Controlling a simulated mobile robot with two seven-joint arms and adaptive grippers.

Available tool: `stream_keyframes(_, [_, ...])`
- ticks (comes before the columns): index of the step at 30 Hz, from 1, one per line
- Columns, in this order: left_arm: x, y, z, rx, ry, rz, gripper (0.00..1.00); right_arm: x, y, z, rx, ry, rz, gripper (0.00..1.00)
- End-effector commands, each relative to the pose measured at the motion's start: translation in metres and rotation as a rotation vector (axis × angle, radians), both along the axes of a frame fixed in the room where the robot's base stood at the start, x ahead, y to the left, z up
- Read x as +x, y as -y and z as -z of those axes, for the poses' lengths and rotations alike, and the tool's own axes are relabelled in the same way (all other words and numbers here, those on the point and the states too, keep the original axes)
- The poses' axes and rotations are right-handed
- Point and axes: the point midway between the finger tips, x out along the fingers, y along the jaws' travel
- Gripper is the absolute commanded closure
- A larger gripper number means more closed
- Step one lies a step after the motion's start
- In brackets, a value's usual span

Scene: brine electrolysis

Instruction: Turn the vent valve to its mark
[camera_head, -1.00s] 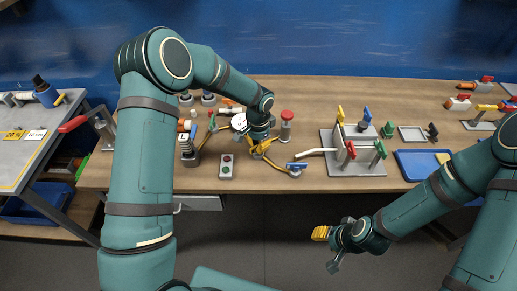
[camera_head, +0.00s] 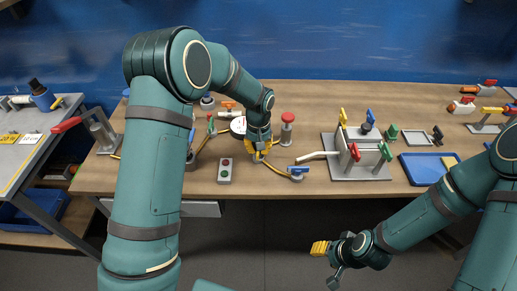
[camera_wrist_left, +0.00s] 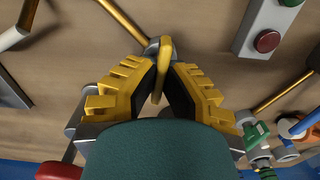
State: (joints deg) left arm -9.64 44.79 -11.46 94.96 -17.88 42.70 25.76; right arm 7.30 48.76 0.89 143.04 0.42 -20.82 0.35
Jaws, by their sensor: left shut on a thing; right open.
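A yellow valve handle (camera_wrist_left: 164,62) stands on a small grey fitting in a yellow pipe line on the bench; I take it to be the vent valve. My left gripper (camera_wrist_left: 161,78) is shut on this handle, with its yellow fingers and dark pads on either side. In the head view my left gripper (camera_head: 260,154) is low over the bench, and its wrist hides most of the handle. I cannot make out a mark. My right gripper (camera_head: 328,264) is open and empty, in front of the bench and away from the valve.
A control box (camera_head: 225,171) with red and green buttons is just left of my left gripper. A blue-handled valve (camera_head: 298,170) and a red-topped post (camera_head: 287,128) are to its right. A grey stand with coloured levers (camera_head: 356,170) and a blue tray (camera_head: 421,170) are farther right.

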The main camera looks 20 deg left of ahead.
Motion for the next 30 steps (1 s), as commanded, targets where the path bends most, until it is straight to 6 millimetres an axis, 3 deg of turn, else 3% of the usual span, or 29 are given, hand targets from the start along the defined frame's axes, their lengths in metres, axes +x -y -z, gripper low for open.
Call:
stream_keyframes(23, [-0.0017,0.0001,0.002,0.001,-0.006,-0.105,1.0,-0.0006,-0.0001,0.002,0.0,-0.002,-0.001,0.53])
stream_keyframes(24, [-0.0017,0.0001,0.002,0.0,-0.006,-0.105,0.83,-0.0006,-0.0001,0.002,0.0,-0.002,-0.001,0.53])
stream_keyframes(26, [-0.0016,0.0001,0.0019,0.0,-0.005,-0.104,0.62,-0.0006,-0.0001,0.002,0.0,-0.002,-0.001,0.53])
stream_keyframes(30, [-0.001,0.0001,0.0012,0.0,-0.003,-0.104,0.61,-0.0005,-0.0001,0.002,0.0,-0.002,-0.001,0.53])
